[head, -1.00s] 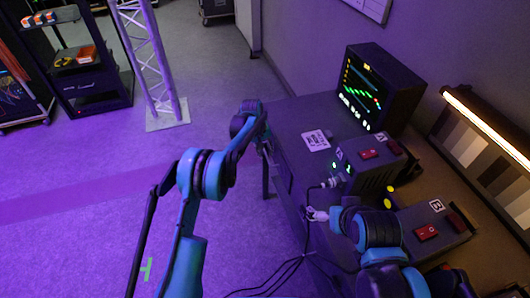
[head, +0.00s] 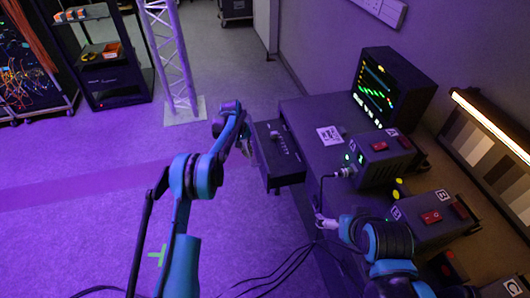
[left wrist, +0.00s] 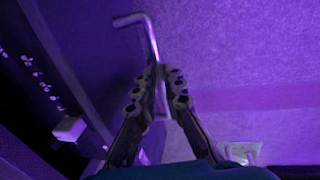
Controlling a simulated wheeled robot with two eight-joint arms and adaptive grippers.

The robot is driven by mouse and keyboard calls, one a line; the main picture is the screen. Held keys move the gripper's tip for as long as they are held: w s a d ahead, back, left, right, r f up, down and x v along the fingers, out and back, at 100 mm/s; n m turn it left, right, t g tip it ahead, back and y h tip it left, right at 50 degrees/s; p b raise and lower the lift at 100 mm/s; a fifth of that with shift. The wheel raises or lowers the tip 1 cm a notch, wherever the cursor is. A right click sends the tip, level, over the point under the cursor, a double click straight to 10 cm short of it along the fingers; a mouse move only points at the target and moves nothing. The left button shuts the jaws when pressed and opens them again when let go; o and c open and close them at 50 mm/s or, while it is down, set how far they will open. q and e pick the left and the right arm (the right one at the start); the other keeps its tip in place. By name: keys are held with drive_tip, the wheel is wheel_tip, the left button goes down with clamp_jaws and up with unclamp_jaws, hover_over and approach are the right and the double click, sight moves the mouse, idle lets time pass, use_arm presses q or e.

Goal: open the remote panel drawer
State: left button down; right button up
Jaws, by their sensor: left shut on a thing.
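The remote panel drawer (head: 284,172) stands pulled out from the left side of the dark desk in the head view. Its upper face carries a row of small pale marks and a small knob; this panel (left wrist: 38,70) also shows at the left of the left wrist view, with a pale knob (left wrist: 68,129). My left gripper (head: 246,147) is at the drawer's outer end. In the left wrist view its fingers (left wrist: 158,88) are closed around a bent metal bar handle (left wrist: 151,38). My right gripper (head: 330,222) is by the desk's near edge, its fingers unclear.
On the desk (head: 312,112) stand a monitor (head: 392,88), box A (head: 380,160) and box B (head: 432,215), with a lit strip chart (head: 490,150) behind. Loose cables (head: 285,270) hang below the near edge. A truss (head: 178,60) stands at the back; the floor left of the drawer is clear.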

use_arm(q)
drive_tip(key=s+a, duration=0.3)
drive_tip(key=a, duration=0.6)
drive_tip(key=s+a, duration=0.3)
drive_tip(key=a, duration=0.6)
drive_tip(key=shift+p, duration=0.35)
drive_tip(key=c, duration=1.6)
unclamp_jaws()
drive_tip(key=shift+r, duration=0.1)
wheel_tip(320, 180, up, 12)
drive_tip(key=a, duration=0.2)
drive_tip(key=shift+s+a+f, duration=0.15)
drive_tip(key=shift+s+f, duration=0.1)
drive_tip(key=shift+s, duration=0.05)
